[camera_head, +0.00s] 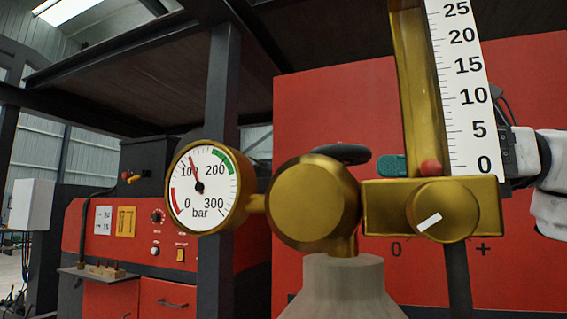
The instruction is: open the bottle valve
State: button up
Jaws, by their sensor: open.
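The bottle valve's dark handwheel (341,153) shows only in part, behind the brass regulator body (314,203). The grey bottle top (344,287) is below it. My gripper (391,165) comes in from the right, behind the flow tube and scale; a teal ribbed piece, apparently its fingertip, shows just right of the handwheel, with a small gap in the picture. The jaws are open, but most of them are hidden. The round gauge (205,187) has its needle a little past 100 bar. The flow knob (441,210) has a white mark.
The flow scale (465,85) stands upright in front of my gripper, with a red ball (430,167) near 0. A dark post (219,120) rises behind the gauge. A red panel (330,110) and a red machine (130,250) stand behind.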

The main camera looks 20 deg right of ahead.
aim_at(340, 163)
jog(key=p+x, duration=0.1)
jog(key=x, duration=0.9)
jog(key=shift+w+a, duration=0.1)
jog(key=shift+a, duration=0.15)
jog(key=c, duration=1)
